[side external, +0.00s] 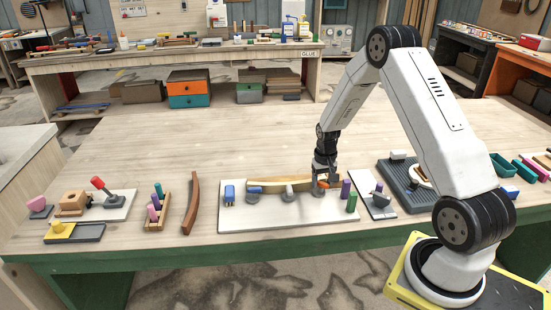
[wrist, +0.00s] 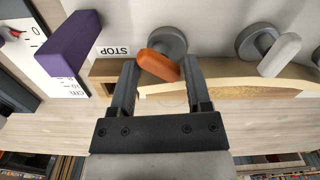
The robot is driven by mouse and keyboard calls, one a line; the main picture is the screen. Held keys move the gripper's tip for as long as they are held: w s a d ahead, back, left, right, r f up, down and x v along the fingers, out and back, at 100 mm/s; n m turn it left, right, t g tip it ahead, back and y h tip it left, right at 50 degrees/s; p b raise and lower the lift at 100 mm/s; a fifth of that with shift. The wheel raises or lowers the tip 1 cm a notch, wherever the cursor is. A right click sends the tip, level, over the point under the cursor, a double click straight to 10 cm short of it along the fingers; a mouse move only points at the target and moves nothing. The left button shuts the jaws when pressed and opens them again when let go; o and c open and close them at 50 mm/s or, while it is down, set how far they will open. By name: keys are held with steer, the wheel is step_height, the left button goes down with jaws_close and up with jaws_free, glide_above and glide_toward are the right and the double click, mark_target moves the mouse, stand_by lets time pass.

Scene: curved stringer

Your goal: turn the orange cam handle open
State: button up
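The orange cam handle (wrist: 158,64) sits on a round grey cam beside the curved wooden stringer (wrist: 230,72). In the wrist view the handle points down and to the right, and its free end lies between my fingertips. My gripper (wrist: 158,70) has its two fingers apart, one on each side of the handle; the right finger is close to its end, and I cannot tell whether it touches. In the side view my gripper (side external: 323,181) is low over the right end of the white board (side external: 285,222), and the handle (side external: 322,184) is partly hidden by it.
A grey cam handle (wrist: 280,55) stands right of the orange one in the wrist view. A purple block (wrist: 70,43) and a STOP label (wrist: 115,50) are at the left. In the side view a green peg (side external: 352,202) stands close by on the board.

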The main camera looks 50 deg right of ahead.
mark_target(322, 182)
steer(key=shift+m, duration=0.7)
step_height(322, 182, up, 8)
steer(key=shift+r, duration=0.1)
steer(key=s+a+r+n+t, duration=0.1)
steer(key=s+a+r+n, duration=0.1)
steer(key=a, duration=0.6)
steer(key=s+a+r+n, duration=0.2)
steer(key=s+a+n, duration=0.1)
steer(key=a, duration=0.5)
steer(key=s+a+r+n+t, duration=0.1)
steer(key=s+a+r+n, duration=0.1)
steer(key=s+a, duration=0.3)
steer(key=shift+a+n+t, duration=0.3)
steer(key=shift+a+n, duration=0.5)
steer(key=shift+a, duration=1)
steer(key=shift+w+d, duration=0.1)
steer(key=shift+w, duration=0.1)
